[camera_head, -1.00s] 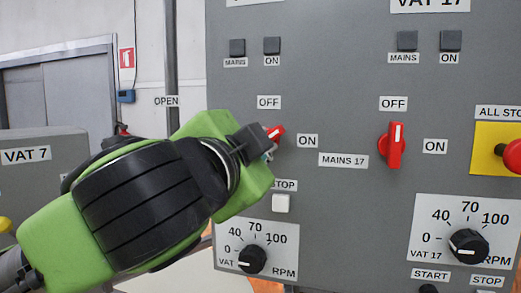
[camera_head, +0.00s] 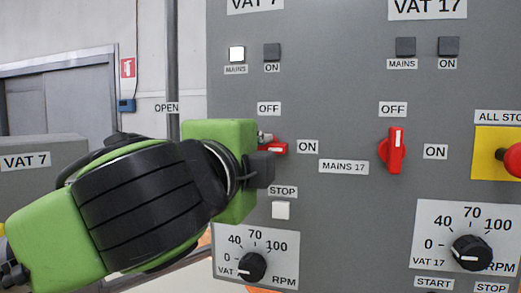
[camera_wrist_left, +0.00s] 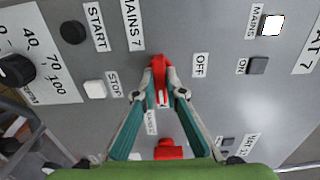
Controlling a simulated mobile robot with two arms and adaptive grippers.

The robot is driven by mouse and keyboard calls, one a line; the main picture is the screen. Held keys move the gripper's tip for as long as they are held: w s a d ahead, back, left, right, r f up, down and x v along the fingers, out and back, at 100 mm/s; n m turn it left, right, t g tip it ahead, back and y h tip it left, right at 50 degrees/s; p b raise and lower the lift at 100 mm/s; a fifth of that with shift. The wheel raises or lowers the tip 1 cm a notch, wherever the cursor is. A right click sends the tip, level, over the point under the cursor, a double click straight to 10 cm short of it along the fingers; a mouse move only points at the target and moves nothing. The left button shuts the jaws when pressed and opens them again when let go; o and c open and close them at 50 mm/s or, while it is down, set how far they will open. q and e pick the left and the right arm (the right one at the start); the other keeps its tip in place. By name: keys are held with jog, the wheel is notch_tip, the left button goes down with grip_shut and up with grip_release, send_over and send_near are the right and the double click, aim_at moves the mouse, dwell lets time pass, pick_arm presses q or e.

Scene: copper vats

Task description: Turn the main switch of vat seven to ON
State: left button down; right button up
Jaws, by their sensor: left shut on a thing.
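The red main switch of vat seven (camera_head: 279,149) is on the grey panel, its handle lying level, pointing toward the ON label (camera_head: 308,147). Its OFF label (camera_head: 269,109) is above it. My left gripper (camera_head: 266,152) is at the switch and shut on it. In the left wrist view the red handle (camera_wrist_left: 158,72) sits between the two fingertips of my left gripper (camera_wrist_left: 162,94). The white MAINS lamp (camera_head: 237,54) at the upper left of the panel is lit. The ON lamp (camera_head: 272,52) beside it is dark. My right gripper is not in view.
The vat 17 switch (camera_head: 396,150) stands upright to the right, toward OFF. A red stop button (camera_head: 513,158) on yellow is at the far right. A white STOP button (camera_head: 281,210) and a black RPM knob (camera_head: 252,266) are below my gripper.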

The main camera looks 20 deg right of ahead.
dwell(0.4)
pick_arm(q)
jog(key=c, duration=2.1)
grip_release()
jog(key=shift+s, duration=0.1)
jog(key=v, duration=1.2)
